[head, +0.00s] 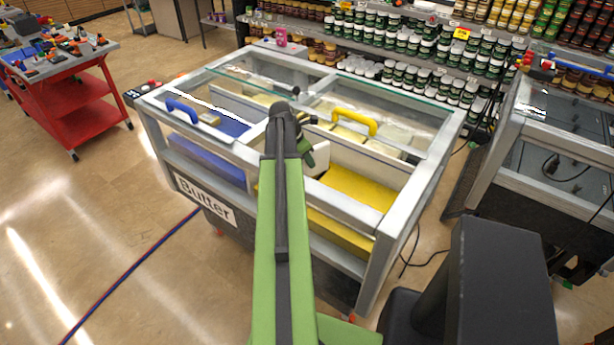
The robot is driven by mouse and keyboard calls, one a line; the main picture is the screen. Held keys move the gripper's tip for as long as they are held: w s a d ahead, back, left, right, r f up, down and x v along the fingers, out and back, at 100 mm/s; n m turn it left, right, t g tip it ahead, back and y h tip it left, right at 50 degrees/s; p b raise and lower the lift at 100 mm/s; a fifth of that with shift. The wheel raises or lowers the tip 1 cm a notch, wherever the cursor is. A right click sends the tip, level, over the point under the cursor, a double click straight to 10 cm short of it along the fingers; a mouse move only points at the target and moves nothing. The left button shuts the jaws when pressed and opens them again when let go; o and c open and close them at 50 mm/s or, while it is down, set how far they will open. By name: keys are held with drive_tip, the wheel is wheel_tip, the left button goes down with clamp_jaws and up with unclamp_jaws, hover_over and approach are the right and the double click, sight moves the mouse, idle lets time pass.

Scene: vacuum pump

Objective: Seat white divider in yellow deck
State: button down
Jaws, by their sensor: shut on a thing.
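The yellow deck (360,190) lies inside the right half of a grey-framed, glass-topped chest, below the rim. My gripper (308,152) is at the end of my green arm, over the opening at the back left of the yellow deck. It is shut on a small white piece, which looks like the white divider (320,159). The divider stands roughly upright at the deck's left end. My arm hides its left side and the fingertips. I cannot tell whether its lower edge touches the deck.
The chest's frame (415,205) borders the opening. A yellow handle (355,120) is on the glass lid behind my gripper, and a blue handle (182,111) is at left. A red cart (75,95) stands far left; another chest (560,150) is at right. Open floor lies at left.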

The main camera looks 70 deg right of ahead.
sight(307, 168)
drive_tip(key=shift+f+b, duration=2.45)
drive_tip(key=shift+f, duration=0.1)
drive_tip(key=c, duration=1.3)
unclamp_jaws()
drive_tip(key=shift+o, duration=0.2)
drive_tip(key=shift+r, duration=0.1)
drive_tip(key=shift+r+p, duration=0.3)
drive_tip(key=shift+p, duration=0.05)
drive_tip(key=p+v, duration=1)
drive_tip(key=v, duration=0.1)
drive_tip(key=shift+r+p, duration=0.35)
drive_tip(key=shift+p, duration=0.05)
drive_tip(key=shift+w+a+r+p, duration=0.15)
drive_tip(key=shift+r+p, duration=0.15)
